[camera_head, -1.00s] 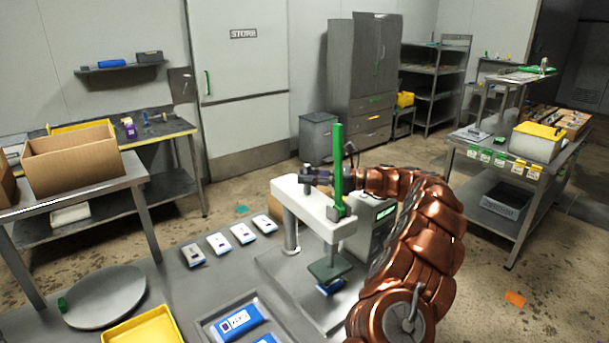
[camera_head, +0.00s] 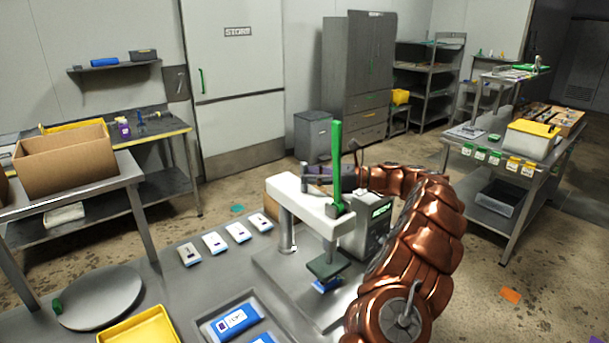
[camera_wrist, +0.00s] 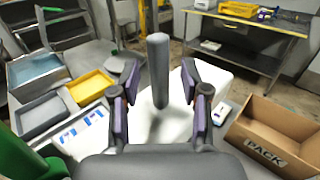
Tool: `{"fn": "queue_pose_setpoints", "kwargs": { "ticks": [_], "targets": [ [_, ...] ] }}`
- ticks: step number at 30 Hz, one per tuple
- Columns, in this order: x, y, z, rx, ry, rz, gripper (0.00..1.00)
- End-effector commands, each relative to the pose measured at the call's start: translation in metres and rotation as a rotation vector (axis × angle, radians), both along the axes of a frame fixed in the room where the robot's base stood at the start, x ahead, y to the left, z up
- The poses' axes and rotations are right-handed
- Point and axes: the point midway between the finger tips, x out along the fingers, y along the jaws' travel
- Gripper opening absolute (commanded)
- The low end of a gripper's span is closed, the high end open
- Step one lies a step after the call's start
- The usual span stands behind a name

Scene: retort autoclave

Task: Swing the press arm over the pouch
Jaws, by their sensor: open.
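The press has a white arm (camera_head: 308,204) on a grey post (camera_head: 286,230), with a green lever (camera_head: 336,165) standing up from its near end. A dark green press pad (camera_head: 328,265) hangs under that end. A blue pouch (camera_head: 325,286) shows just below the pad, partly hidden by it. My gripper (camera_head: 312,172) is at the far end of the white arm. In the wrist view my gripper (camera_wrist: 157,84) is open, with a grey upright peg (camera_wrist: 158,62) between its fingers and a gap on each side. The white arm (camera_wrist: 185,118) lies below the fingers.
Several pouches (camera_head: 214,243) lie in a row left of the press. A tray (camera_head: 207,328) with blue pouches and a yellow tray (camera_head: 140,330) are at the front. A control box (camera_head: 378,212) with a green display stands beside the press. A cardboard box (camera_wrist: 270,138) sits at right in the wrist view.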

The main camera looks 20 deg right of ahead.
Motion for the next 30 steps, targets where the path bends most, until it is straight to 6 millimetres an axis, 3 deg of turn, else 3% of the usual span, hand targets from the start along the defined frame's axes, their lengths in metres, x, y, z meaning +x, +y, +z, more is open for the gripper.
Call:
{"fn": "queue_pose_setpoints", "kwargs": {
  "ticks": [9, 15, 30],
  "targets": [
    [-0.032, -0.055, -0.002, -0.003, 0.002, -0.009, 0.46],
    [-0.046, -0.076, 0.000, -0.003, -0.001, -0.005, 0.46],
    [-0.052, -0.085, 0.000, -0.002, -0.002, -0.005, 0.46]
  ]
}}
